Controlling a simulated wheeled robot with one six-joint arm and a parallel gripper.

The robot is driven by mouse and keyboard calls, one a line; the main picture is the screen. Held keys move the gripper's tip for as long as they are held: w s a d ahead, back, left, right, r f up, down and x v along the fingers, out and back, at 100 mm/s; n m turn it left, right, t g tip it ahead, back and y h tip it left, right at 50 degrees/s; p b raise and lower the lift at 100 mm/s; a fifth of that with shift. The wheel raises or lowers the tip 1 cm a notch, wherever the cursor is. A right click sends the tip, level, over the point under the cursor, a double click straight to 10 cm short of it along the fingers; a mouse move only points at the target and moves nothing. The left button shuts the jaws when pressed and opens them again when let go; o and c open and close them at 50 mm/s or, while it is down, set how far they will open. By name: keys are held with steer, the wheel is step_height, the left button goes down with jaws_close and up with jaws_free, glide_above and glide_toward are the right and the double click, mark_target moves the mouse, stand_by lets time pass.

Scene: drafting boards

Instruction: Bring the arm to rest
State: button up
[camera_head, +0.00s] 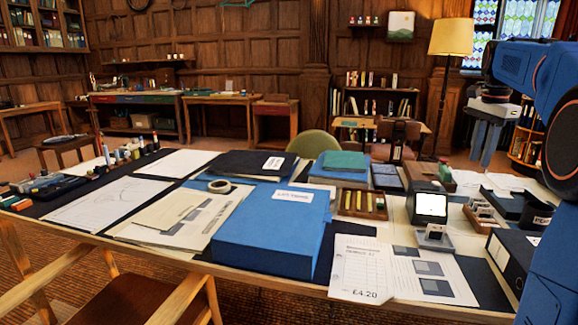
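My gripper (481,158) hangs from my blue arm at the upper right, with its grey fingers pointing down. The fingers look apart, with nothing seen between them. It shows above the right end of the long table (262,282), clear of the things on it. The blue arm bends down along the right edge of the view and hides part of the table's right end.
A blue box file (265,235), papers (360,270), a small screen (431,207) and a black binder (512,255) crowd the table. A wooden chair (150,295) stands at the front left. A floor lamp (450,40) stands behind my gripper.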

steer(key=s+a+f+n+t, duration=0.1)
steer(key=s+a+f+n, duration=0.3)
steer(key=s+a, duration=0.45)
steer(key=s+a+f+n+t, duration=0.1)
steer(key=s+a+f+n, duration=0.25)
steer(key=s+a, duration=0.45)
steer(key=s+a+f+n+t, duration=0.1)
steer(key=s+a+f+n, duration=0.3)
steer(key=s+f, duration=0.4)
steer(key=s+a+f+n+t, duration=0.1)
steer(key=s+a+f+n, duration=0.4)
steer(key=s+f, duration=0.4)
steer(key=shift+a+f, duration=0.15)
steer(key=shift+a, duration=0.3)
